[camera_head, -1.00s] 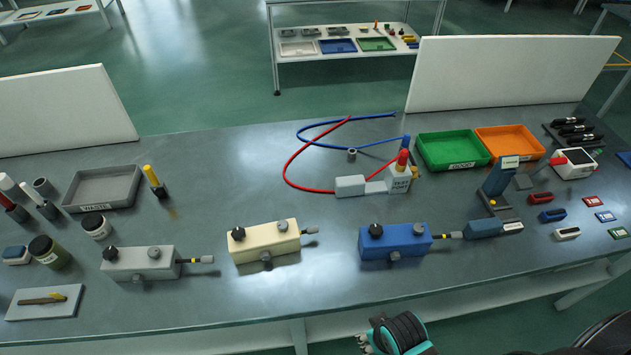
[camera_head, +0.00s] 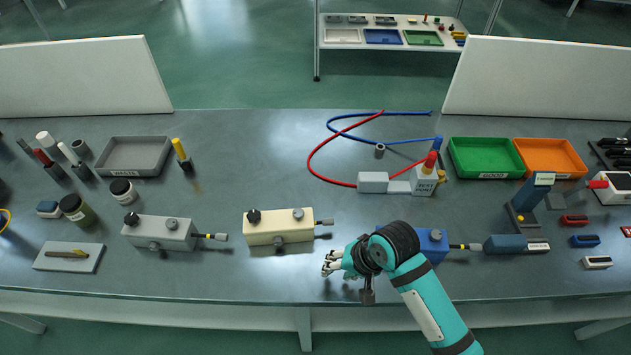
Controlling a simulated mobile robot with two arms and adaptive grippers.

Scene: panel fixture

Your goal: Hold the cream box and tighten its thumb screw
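The cream box (camera_head: 278,232) sits on the bench in the middle, between a grey box and a blue box. It has a black knob (camera_head: 254,216) and a grey knob (camera_head: 298,214) on top, another grey knob (camera_head: 278,241) low on its front, and a short grey-tipped stub (camera_head: 324,222) at its right end. Which one is the thumb screw is not clear. My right gripper (camera_head: 332,264) is just right and in front of the cream box, apart from it, fingers pointing left. Its finger opening is too small to judge. My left gripper is out of view.
The grey box (camera_head: 150,231) stands left; the blue box (camera_head: 433,243) is partly hidden behind my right arm. A grey waste tray (camera_head: 118,172), green tray (camera_head: 458,160) and orange tray (camera_head: 578,158) lie further back. The bench in front of the cream box is clear.

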